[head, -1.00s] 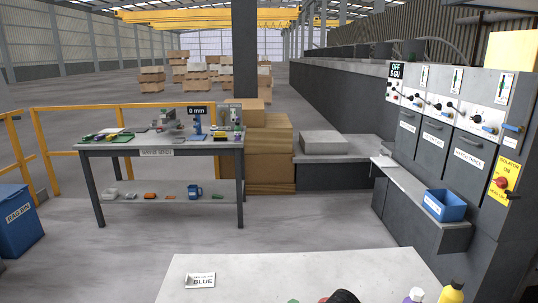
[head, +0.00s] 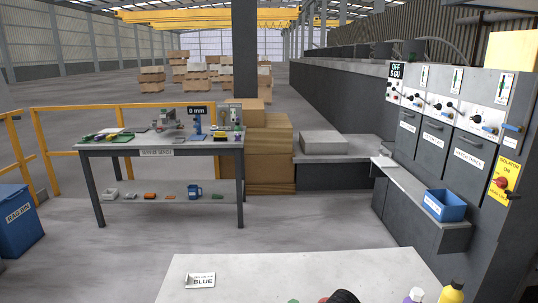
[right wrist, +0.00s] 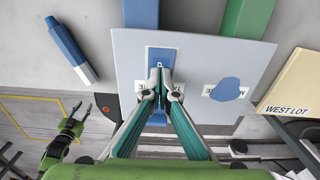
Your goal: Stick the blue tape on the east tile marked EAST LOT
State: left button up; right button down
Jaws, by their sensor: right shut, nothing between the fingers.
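In the right wrist view, my right gripper (right wrist: 160,78) is shut and empty, its tips over a blue strip (right wrist: 160,53) on a pale grey tile (right wrist: 195,60). The strip looks like the blue tape; the fingers hide its middle. I cannot tell whether the tips touch it. Partly covered labels show on both sides of the tile, and a blue blob (right wrist: 228,88) covers part of the right one. No EAST LOT lettering is readable. My left gripper (right wrist: 84,106) is open and empty at the lower left. Neither gripper shows in the head view.
A cream WEST LOT block (right wrist: 298,82) is at the right. A blue-and-white stick (right wrist: 72,50) lies left of the tile; blue (right wrist: 141,13) and green (right wrist: 248,18) strips are above it. The slab (head: 300,272) bears a BLUE card (head: 200,281) and bottles at its front right.

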jog(key=shift+r+p, duration=0.7)
jog(key=shift+r, duration=0.25)
jog(key=shift+r+p, duration=1.7)
jog(key=shift+r, duration=0.8)
